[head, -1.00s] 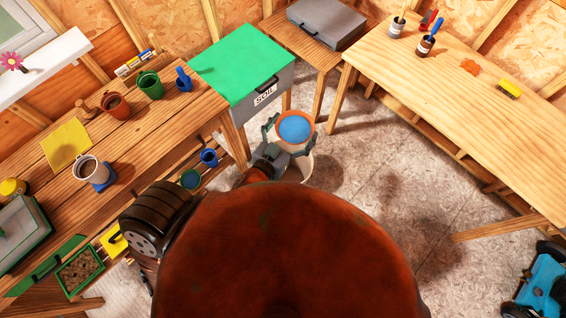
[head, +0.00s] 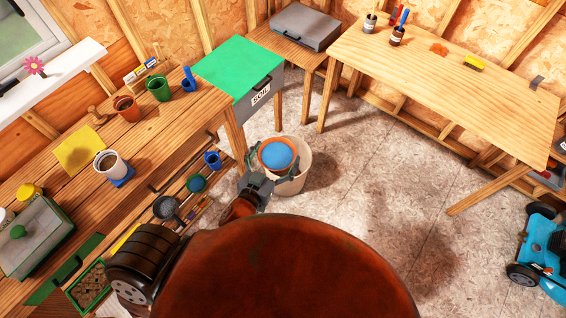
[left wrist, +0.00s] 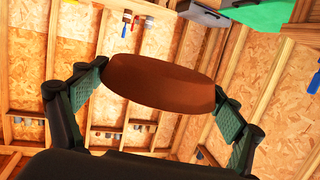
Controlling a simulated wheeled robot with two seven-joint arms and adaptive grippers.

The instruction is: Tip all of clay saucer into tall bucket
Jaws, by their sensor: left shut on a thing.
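The clay saucer (head: 260,159) is orange-brown and holds something blue (head: 279,154) that covers most of its inside. My left gripper (head: 277,165) is shut on the saucer, with one finger at each side of its rim. In the left wrist view the saucer (left wrist: 160,82) shows its plain brown side between both fingers (left wrist: 158,98). The tall bucket (head: 298,178), pale and off-white, stands on the floor below. The saucer overlaps the bucket's left part in the head view and hides much of its opening. The bucket's inside contents cannot be seen. My right gripper is not in view.
A green-lidded soil bin (head: 245,80) stands behind the bucket. A workbench (head: 140,145) with pots and a mug lies to the left, with a lower shelf of pans and cups. Another wooden table (head: 440,75) stands at right. The floor (head: 370,190) right of the bucket is clear.

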